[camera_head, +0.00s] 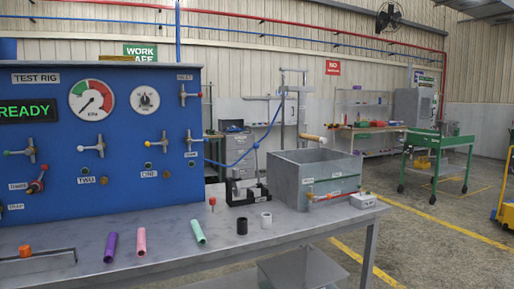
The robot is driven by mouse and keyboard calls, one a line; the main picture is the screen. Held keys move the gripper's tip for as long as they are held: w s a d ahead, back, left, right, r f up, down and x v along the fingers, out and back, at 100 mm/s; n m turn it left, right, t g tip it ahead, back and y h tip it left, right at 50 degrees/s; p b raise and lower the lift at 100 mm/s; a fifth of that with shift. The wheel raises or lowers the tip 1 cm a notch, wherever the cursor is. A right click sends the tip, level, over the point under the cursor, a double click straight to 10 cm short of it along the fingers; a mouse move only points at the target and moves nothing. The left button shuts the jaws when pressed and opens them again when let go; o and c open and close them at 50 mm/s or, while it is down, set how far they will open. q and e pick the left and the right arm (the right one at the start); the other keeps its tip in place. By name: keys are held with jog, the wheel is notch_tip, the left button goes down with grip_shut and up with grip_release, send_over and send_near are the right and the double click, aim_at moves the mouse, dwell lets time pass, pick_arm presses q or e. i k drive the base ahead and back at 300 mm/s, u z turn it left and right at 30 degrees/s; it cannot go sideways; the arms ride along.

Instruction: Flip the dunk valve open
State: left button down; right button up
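No label that I can read clearly says dunk. A blue test rig panel (120,120) stands at the left with several metal lever valves. One valve (191,141) sits at its right edge, above a tiny label too small to read surely; a blue hose (242,158) leaves the panel near it and runs to the right. Another lever valve (161,142) is just left of it. A grey open-topped tank (292,183) stands on the bench, with a red-handled fitting (325,196) low on its front. Neither of my grippers is in view.
The grey bench (180,250) carries purple (110,247), pink (140,240) and green (198,231) tubes, a black ring (242,226), a white ring (266,220) and a black clamp stand (245,188). A green cart (440,150) stands far right.

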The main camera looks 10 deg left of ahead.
aim_at(206, 140)
jog(key=z, duration=0.15)
jog(key=i, duration=1.2)
jog(key=u, duration=0.75)
